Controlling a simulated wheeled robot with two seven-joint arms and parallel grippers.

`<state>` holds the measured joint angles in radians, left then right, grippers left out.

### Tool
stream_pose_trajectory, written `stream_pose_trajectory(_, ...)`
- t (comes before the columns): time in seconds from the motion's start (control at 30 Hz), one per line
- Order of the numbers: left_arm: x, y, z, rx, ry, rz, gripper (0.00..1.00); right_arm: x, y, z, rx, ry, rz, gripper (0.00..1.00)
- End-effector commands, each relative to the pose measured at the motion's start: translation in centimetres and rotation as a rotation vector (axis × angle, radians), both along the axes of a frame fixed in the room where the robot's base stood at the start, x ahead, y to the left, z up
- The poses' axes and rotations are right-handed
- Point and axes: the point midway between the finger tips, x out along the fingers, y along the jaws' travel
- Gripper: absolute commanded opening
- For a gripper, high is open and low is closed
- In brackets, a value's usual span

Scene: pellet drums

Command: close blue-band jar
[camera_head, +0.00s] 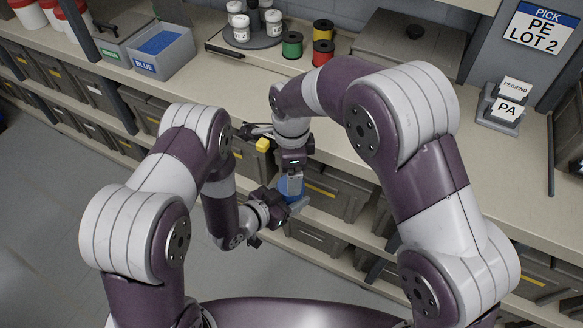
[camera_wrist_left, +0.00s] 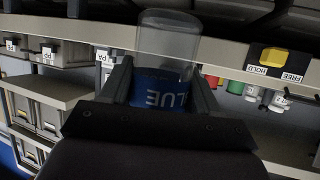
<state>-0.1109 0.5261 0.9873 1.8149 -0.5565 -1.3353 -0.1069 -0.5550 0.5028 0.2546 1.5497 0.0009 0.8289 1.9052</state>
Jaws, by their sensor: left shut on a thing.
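The blue-band jar (camera_wrist_left: 165,92) is between the two fingers of my left gripper (camera_wrist_left: 162,82), which is shut on it. Its blue band carries white letters, partly hidden by a finger, that read upside down in the left wrist view. A clear part of the jar extends above the band in that picture. In the head view the blue of the jar (camera_head: 290,188) shows at my left gripper (camera_head: 287,200), out over the bench's front edge. My right gripper (camera_head: 295,170) is directly above the jar; its fingers are too small and covered to judge. I cannot make out a lid.
A yellow piece (camera_head: 262,145) on a dark fixture sits at the bench edge; it shows with FREE and HOLD labels in the left wrist view. A blue-filled bin (camera_head: 163,44), several spools and a round stand (camera_head: 252,38) with jars are at the back. Grey drawers line the shelves below.

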Motion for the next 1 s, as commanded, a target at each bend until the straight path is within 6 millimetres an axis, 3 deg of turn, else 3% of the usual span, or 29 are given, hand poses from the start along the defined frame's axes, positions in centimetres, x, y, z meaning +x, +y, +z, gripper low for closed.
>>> stream_pose_trajectory(0.07, 0.0, 0.0, 0.0, -0.001, -0.001, 0.000, 0.00, 0.2, 0.2, 0.6, 0.005, -0.008, 0.085, 0.88)
stream_pose_trajectory(0.17, 0.0, 0.0, 0.0, -0.001, -0.001, 0.000, 0.00, 0.3, 0.2, 1.0, 0.003, -0.014, 0.371, 0.88)
stream_pose_trajectory(0.7, 0.0, 0.0, 0.0, -0.001, -0.001, 0.000, 0.00, 0.1, 0.2, 2.6, -0.016, -0.016, 2.658, 0.88)
stream_pose_trajectory(0.83, 0.0, 0.0, 0.0, -0.001, -0.001, 0.000, 0.00, 0.0, 0.1, 2.7, -0.011, -0.011, 3.140, 0.88)
stream_pose_trajectory(0.87, 0.0, 0.0, 0.0, -0.001, -0.001, 0.000, 0.00, -0.1, 0.1, 2.7, 0.009, 0.009, -3.050, 0.88)
stream_pose_trajectory(1.0, 0.0, 0.0, 0.0, -0.001, -0.001, 0.000, 0.00, -0.1, 0.0, 2.6, 0.003, 0.007, -2.730, 0.88)
